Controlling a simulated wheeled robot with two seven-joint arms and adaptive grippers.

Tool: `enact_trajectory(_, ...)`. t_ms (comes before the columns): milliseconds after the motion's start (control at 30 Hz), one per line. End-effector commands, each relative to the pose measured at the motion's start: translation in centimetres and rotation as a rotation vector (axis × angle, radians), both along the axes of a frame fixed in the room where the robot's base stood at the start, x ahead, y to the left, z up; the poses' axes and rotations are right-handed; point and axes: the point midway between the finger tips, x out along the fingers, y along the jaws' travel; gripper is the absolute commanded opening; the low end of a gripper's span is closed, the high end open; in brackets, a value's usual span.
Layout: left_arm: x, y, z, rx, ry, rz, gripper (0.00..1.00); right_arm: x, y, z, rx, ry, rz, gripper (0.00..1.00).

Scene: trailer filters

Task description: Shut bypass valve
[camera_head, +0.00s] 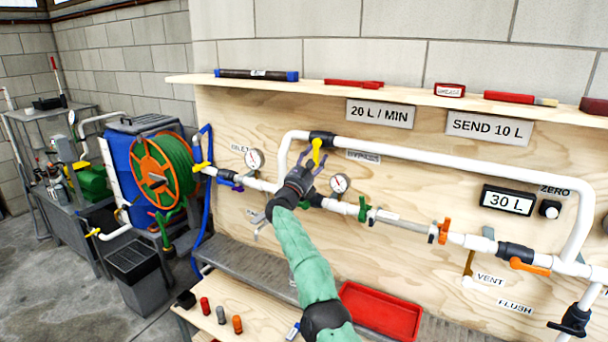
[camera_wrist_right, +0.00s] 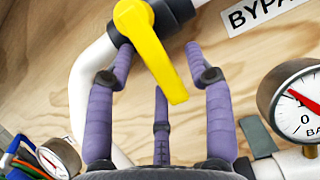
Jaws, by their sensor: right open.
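The bypass valve is a black body (camera_head: 321,138) in the upper white pipe, left of the BYPASS label (camera_head: 363,157). Its yellow lever (camera_head: 316,152) hangs down, roughly crosswise to the pipe. The lever also shows large in the right wrist view (camera_wrist_right: 152,50), slanting down to the right. My right gripper (camera_head: 311,160), with purple fingers, is just below the valve. In the right wrist view my gripper (camera_wrist_right: 160,62) is open, with the lever's lower part between its spread fingers. I cannot tell whether any finger touches it. My left gripper is not in view.
Pressure gauges stand left (camera_head: 254,159) and right (camera_head: 340,183) of my right gripper. A lower pipe (camera_head: 343,207) runs beneath it with a green-handled valve (camera_head: 364,209). The shelf (camera_head: 420,97) is above. A red tray (camera_head: 380,312) lies below.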

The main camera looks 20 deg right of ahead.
Motion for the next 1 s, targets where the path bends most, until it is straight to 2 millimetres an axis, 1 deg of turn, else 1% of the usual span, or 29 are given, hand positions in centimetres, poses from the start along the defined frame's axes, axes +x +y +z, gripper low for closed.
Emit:
enact_trajectory(433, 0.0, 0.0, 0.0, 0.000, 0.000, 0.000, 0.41, -1.7, 1.9, -1.0, -0.001, 0.000, 0.001, 0.53)
enact_trajectory(733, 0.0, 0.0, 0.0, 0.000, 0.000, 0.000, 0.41, -3.7, 4.3, -2.3, -0.001, 0.001, 0.001, 0.53)
enact_trajectory(1000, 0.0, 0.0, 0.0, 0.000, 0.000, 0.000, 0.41, -5.8, 7.0, -3.7, 0.000, 0.000, 0.002, 0.53)
